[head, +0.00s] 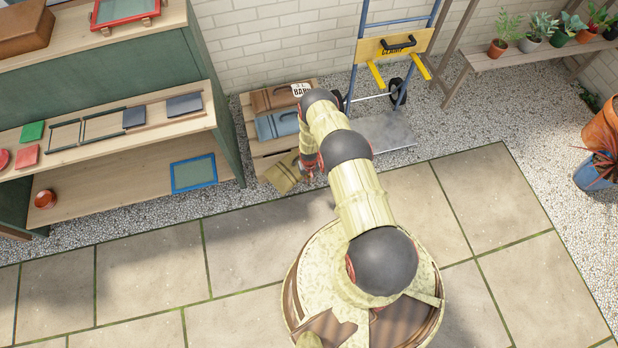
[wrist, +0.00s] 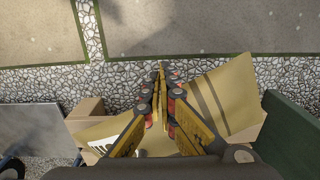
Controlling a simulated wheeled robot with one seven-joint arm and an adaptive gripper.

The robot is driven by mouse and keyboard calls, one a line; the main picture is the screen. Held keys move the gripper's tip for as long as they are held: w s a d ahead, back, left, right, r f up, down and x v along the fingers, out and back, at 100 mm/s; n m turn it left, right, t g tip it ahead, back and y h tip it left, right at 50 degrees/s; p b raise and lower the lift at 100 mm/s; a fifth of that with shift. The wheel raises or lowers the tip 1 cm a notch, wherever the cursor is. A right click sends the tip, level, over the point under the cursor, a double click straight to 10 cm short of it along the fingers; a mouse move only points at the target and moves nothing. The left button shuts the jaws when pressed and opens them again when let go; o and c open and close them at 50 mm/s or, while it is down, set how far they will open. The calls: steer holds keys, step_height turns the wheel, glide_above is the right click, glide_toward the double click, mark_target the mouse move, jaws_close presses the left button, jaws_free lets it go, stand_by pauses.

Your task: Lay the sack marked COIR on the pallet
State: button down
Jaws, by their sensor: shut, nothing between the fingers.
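The pallet (head: 247,112) is a low wooden platform against the brick wall, and its edge shows in the wrist view (wrist: 88,107). A tan sack with dark stripes (head: 284,178) lies askew at its front edge, partly hidden by my arm. In the wrist view the sack (wrist: 228,88) spreads beneath my gripper, one corner reaching out over the gravel. Part of a printed label shows on it, but I cannot read it. My gripper (wrist: 160,95) is shut and empty, right over the sack; I cannot tell whether they touch. In the head view my gripper (head: 308,168) is partly hidden.
A brown sack (head: 275,97) with a label reading BARK and a blue sack (head: 276,125) lie farther back on the pallet. A hand truck (head: 395,45) stands to the right, a green shelf unit (head: 228,130) to the left. Paving in front is clear.

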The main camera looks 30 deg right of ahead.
steer(key=w+d+f+b, duration=0.1)
steer(key=w+f+b, duration=0.2)
steer(key=f, duration=0.1)
steer(key=shift+w+f, duration=0.4)
steer(key=shift+w, duration=0.1)
